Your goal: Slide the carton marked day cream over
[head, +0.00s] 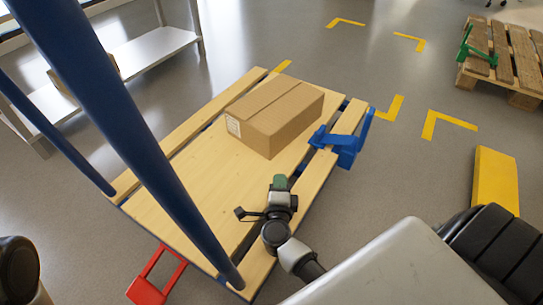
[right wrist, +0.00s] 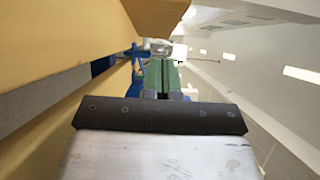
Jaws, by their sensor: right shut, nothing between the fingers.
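A closed brown carton (head: 290,118) lies on the slatted wooden deck (head: 185,205). A small white label is on its left end, too small to read. My right gripper (head: 280,182) has green fingertips, pressed together with nothing between them. It is over the near right part of the deck, on the near side of the carton and apart from it. In the right wrist view the shut green fingers (right wrist: 162,76) point ahead, and a brown box face, likely the carton (right wrist: 165,14), shows at the top. My left gripper is not in view.
Blue posts (head: 105,95) rise at the deck's left and near sides. A blue bracket (head: 347,143) sits at its right edge, a red one (head: 150,290) at the near left. A yellow block (head: 495,180) stands right. A metal shelf (head: 150,48) is at left. Bare deck surrounds the carton's near side.

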